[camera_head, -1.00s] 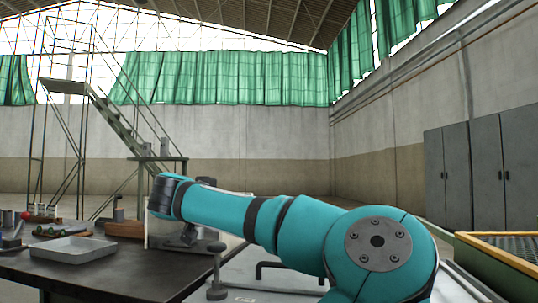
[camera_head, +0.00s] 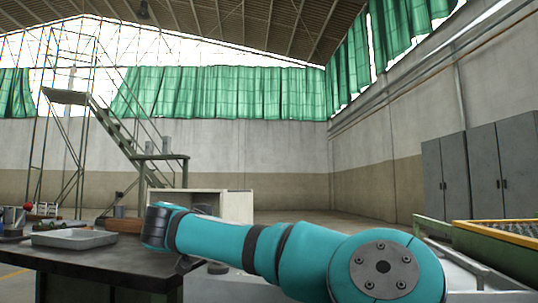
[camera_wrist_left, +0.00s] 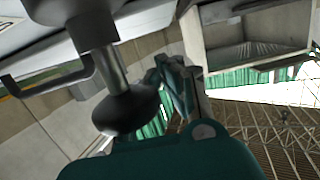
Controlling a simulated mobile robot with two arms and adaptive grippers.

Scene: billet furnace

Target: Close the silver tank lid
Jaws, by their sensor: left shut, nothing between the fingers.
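A pale silver-grey surface (camera_head: 245,288), which looks like the tank's top, shows low in the head view, mostly hidden behind my teal arm. A dark round knob (camera_head: 217,268) stands on it. In the left wrist view, which is upside down, the knob (camera_wrist_left: 128,108) on its rod is large and close, with a black bar handle (camera_wrist_left: 48,78) to its left. My left gripper (camera_wrist_left: 172,72) is shut and empty beside the knob; I cannot tell whether they touch. In the head view the gripper (camera_head: 184,264) is small and partly hidden. The lid's angle is unclear. My right gripper is not in view.
A dark table (camera_head: 90,262) at the left holds a grey tray (camera_head: 75,239). A pale open-fronted box (camera_head: 237,205) stands behind my arm. Grey cabinets (camera_head: 470,180) and a yellow-edged bin (camera_head: 500,235) are at the right. Metal stairs (camera_head: 120,130) rise at the back left.

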